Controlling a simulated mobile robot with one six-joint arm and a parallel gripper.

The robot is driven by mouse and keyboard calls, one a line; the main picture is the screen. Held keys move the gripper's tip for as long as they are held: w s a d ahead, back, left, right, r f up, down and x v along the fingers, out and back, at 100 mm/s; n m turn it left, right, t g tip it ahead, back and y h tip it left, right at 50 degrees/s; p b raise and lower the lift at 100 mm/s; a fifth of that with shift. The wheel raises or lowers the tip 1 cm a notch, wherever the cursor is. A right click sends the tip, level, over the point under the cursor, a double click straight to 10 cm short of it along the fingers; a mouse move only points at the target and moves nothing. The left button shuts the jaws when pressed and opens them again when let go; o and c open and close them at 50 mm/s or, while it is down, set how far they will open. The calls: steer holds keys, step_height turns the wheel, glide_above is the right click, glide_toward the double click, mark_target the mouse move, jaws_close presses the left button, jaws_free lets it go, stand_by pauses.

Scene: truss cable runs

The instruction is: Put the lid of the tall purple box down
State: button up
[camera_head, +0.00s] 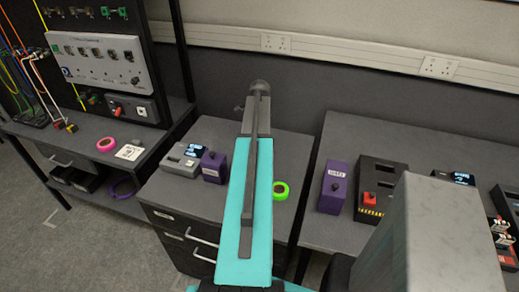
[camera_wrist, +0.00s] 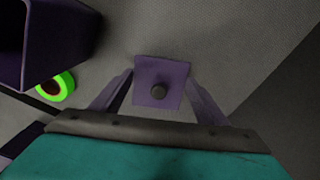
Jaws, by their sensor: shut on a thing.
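The lid lies between the two finger tips. A tall purple box (camera_wrist: 52,40) with an open top stands at the upper left of the wrist view, apart from the lid. In the head view my arm hides the gripper and lid. That view shows a purple box (camera_head: 213,167) left of my arm and a labelled purple box (camera_head: 334,187) to the right. I cannot tell whether either is the open box.
A green tape roll (camera_head: 281,190) lies right of my arm; it also shows in the wrist view (camera_wrist: 65,84). A grey device (camera_head: 184,158) stands at the left. A black box with a red knob (camera_head: 374,190) is on the right bench. A gap separates the benches.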

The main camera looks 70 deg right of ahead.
steer(key=shift+f+p, duration=0.5)
steer(key=shift+f, duration=1.3)
steer(key=shift+f, duration=0.2)
steer(key=o, duration=1)
steer(key=shift+o, duration=0.2)
steer(key=shift+r, duration=0.25)
step_height(320, 180, up, 12)
steer(key=b, duration=0.3)
